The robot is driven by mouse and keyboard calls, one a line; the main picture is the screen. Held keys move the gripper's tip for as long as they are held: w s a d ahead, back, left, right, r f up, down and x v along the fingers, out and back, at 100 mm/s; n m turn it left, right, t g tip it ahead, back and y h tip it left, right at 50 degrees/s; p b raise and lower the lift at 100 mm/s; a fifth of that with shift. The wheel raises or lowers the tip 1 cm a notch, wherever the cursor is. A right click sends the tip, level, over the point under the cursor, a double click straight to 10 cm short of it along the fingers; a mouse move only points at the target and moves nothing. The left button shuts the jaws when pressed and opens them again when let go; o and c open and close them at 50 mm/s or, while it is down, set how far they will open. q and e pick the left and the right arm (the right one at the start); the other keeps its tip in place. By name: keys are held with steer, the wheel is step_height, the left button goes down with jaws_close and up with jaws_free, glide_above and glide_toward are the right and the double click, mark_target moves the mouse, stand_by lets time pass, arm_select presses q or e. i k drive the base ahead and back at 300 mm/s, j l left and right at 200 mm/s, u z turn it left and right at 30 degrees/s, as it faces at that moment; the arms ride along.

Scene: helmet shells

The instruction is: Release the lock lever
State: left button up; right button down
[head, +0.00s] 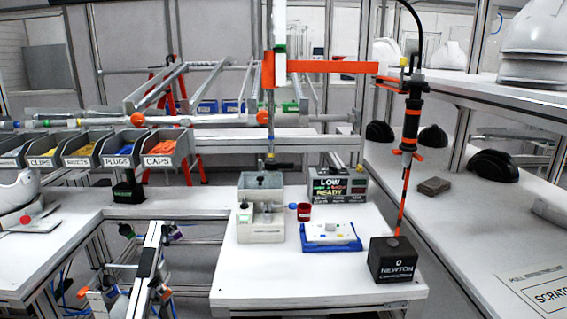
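No lever is clearly marked as the lock lever. A grey fixture (260,231) stands on the middle white bench. A short rod with a blue end (291,206) sticks out from its right side toward a red cup (304,212). An upright column (271,120) rises behind the fixture, with an orange crossbar (330,67) near its top and an orange knob (262,116) lower down. The lever's position, locked or free, cannot be told. Neither of my grippers can be made out.
A blue tray (331,246) with a white part, a black NEWTON box (391,263) and a display (340,187) reading READY share the bench. A hanging black and orange tool (411,125) is above the box. Labelled bins (115,150) are left. A silver frame (150,262) stands lower left.

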mark_target(82, 294)
steer(key=u, duration=1.25)
